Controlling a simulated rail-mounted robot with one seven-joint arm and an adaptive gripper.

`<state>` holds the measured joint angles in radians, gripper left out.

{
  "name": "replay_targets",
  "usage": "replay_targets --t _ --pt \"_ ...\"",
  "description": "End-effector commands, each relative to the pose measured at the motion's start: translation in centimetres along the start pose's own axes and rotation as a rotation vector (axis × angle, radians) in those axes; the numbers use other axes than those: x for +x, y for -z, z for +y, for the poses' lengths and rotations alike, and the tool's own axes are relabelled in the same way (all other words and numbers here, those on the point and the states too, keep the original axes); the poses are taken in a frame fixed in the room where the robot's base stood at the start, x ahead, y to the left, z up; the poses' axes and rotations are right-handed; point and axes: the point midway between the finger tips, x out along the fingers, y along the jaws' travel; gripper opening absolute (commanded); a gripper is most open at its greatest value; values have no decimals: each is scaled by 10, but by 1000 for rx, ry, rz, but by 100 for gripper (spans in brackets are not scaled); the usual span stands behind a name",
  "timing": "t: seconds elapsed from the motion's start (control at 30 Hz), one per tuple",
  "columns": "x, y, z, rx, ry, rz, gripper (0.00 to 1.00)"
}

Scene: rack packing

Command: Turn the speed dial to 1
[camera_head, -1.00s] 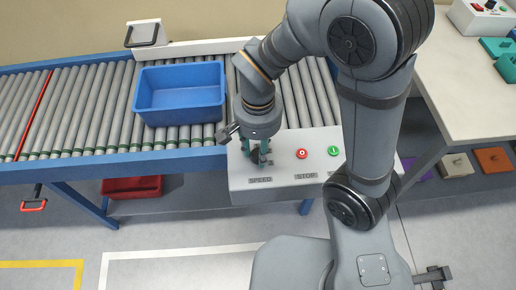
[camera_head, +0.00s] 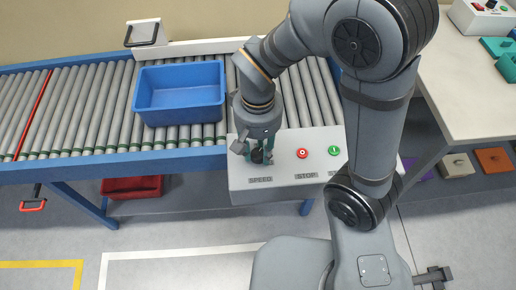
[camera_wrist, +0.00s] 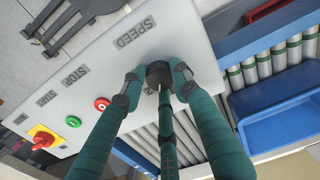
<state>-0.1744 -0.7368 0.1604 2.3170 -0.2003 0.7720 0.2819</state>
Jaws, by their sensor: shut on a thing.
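The speed dial (camera_wrist: 159,74) is a black round knob on the grey control panel (camera_wrist: 200,32), beside the SPEED label (camera_wrist: 135,33) in the wrist view. My gripper (camera_wrist: 155,80) is shut on the dial, with teal fingers and dark tips on both sides of it. In the head view my gripper (camera_head: 258,155) is over the left part of the panel, and the dial (camera_head: 257,156) shows partly between the fingers. Number marks around the dial cannot be read, so its setting cannot be told.
A red stop button (camera_head: 302,153) and a green start button (camera_head: 334,150) are right of the dial. A red-and-yellow emergency switch (camera_wrist: 42,139) is at the panel's far end. A blue crate (camera_head: 180,116) rests on the roller conveyor (camera_head: 105,112) behind.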

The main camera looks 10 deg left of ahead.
Motion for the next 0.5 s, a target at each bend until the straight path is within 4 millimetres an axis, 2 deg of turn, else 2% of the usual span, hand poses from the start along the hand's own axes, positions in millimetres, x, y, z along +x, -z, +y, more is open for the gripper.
replay_targets --t 0.5 --pt "0 0 0 -444 0 0 4"
